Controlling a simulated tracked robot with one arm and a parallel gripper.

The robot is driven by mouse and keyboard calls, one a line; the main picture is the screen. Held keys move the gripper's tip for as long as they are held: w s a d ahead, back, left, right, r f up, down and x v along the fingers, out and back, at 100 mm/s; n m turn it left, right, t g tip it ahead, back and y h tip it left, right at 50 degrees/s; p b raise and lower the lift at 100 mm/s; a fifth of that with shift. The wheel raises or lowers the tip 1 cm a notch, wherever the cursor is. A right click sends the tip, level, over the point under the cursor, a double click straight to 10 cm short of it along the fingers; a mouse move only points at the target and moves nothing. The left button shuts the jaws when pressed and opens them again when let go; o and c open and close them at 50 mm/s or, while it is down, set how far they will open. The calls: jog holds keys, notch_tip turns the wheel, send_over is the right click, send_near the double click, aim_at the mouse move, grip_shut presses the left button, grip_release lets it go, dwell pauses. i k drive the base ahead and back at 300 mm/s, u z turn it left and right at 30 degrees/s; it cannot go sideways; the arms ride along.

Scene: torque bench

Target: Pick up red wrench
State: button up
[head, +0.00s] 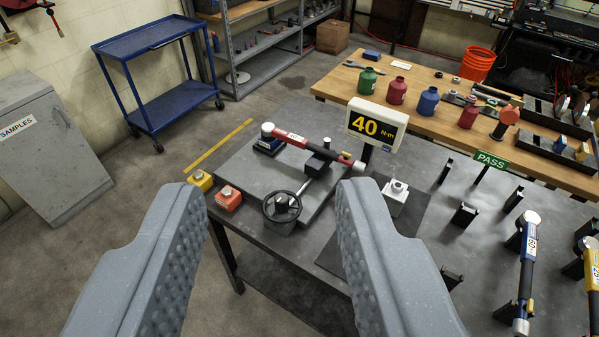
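The red wrench (325,150) has a silver round head at its left end, a red body with a white label, a black section and a silver handle end at the right. It lies across blocks on a raised grey plate (247,176) on the dark bench, beyond my gripper. My gripper (268,205) is open, its two grey padded fingers wide apart at the bottom of the view. Nothing is between the fingers. The wrench lies ahead of the gap between them and does not touch them.
A "40 N·m" sign (375,124) stands just behind the wrench. Blue (527,265) and yellow (593,275) wrenches rest on stands at right. A wooden bench (340,84) with bottles is behind.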

aim_at(270, 132)
jog(key=u, duration=0.8)
jog(key=i, duration=2.45)
jog(key=z, duration=0.7)
